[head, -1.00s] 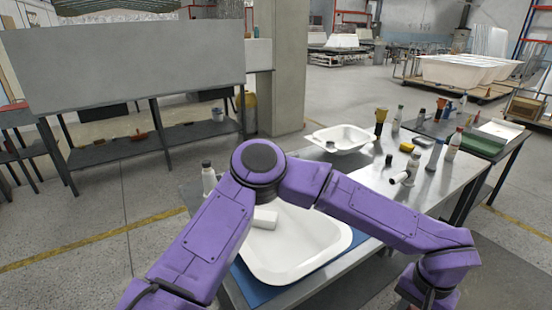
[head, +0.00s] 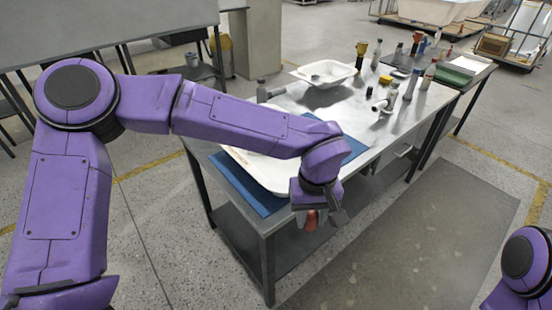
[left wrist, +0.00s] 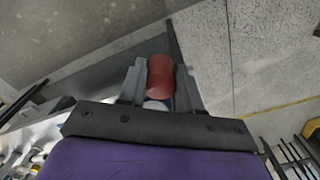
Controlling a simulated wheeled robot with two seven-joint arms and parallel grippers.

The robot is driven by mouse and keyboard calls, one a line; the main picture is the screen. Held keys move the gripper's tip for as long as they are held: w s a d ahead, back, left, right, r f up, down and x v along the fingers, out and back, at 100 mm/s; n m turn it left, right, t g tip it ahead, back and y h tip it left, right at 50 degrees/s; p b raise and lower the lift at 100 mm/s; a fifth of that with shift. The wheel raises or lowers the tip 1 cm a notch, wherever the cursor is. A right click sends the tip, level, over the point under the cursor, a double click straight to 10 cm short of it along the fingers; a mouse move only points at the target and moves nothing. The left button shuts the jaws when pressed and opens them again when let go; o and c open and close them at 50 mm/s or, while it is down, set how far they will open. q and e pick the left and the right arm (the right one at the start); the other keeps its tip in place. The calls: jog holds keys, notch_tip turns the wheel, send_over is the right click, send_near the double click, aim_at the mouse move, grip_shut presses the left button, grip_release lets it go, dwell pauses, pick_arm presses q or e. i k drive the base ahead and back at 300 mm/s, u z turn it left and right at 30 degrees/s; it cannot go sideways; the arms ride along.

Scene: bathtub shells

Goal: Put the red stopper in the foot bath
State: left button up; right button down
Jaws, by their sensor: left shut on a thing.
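My left gripper (head: 316,218) is shut on the red stopper (head: 310,222). It holds the stopper in the air at the table's near edge, beside the nearer white basin. In the left wrist view the red stopper (left wrist: 160,76) sits between the two dark fingers. A large white basin (head: 262,174) lies on a blue mat, and my left arm hides much of it. A smaller white basin (head: 324,72) stands farther back on the table. The frames do not make clear which one is the foot bath. My right gripper is out of view.
The metal table (head: 345,112) carries several bottles and a yellow item (head: 400,74) at its far right. The blue mat (head: 240,187) shows around the nearer basin. A second table with a green item (head: 453,77) stands beyond.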

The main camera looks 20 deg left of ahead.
aim_at(288, 172)
jog(key=i, duration=0.95)
jog(key=u, duration=0.05)
